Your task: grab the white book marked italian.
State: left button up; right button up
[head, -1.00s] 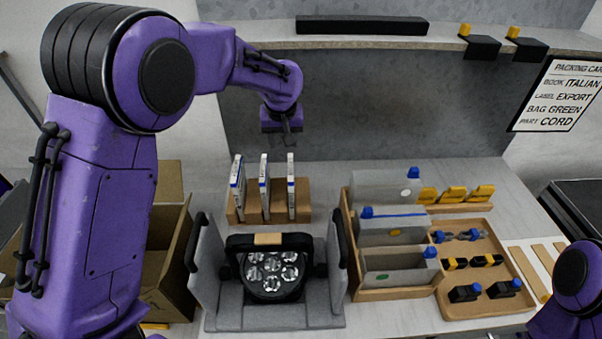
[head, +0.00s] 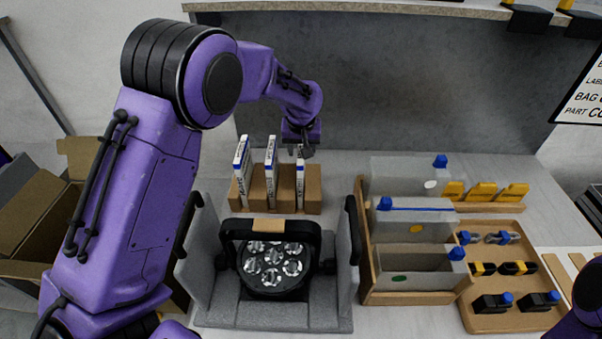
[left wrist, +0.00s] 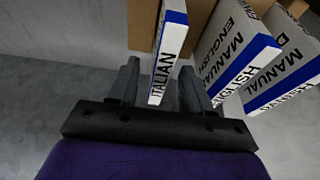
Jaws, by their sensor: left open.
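The white book marked ITALIAN (head: 300,181) stands upright at the right end of a brown rack (head: 313,190). It has a blue band at its top edge. In the left wrist view the book (left wrist: 169,55) shows its ITALIAN lettering between my two fingers. My left gripper (head: 300,150) is at the top of this book, open, with a finger on either side; it also shows in the left wrist view (left wrist: 159,88). I cannot tell whether the fingers touch the book. Two similar books marked MANUAL, one ENGLISH (left wrist: 232,52), stand beside it. My right gripper is out of view.
A grey cradle with a black par can (head: 272,266) stands in front of the rack. Grey bags in a wooden holder (head: 365,270) and a wooden tray (head: 500,322) of connectors are at right. An open cardboard box (head: 35,225) is at left. A shelf (head: 400,8) runs behind.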

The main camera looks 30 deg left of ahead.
pick_arm(q)
jog(key=p+x, duration=0.2)
jog(key=x, duration=0.3)
jog(key=shift+s, duration=0.1)
jog(key=shift+a+f, duration=0.1)
jog(key=shift+f, duration=0.2)
jog(key=shift+f, duration=0.2)
grip_shut()
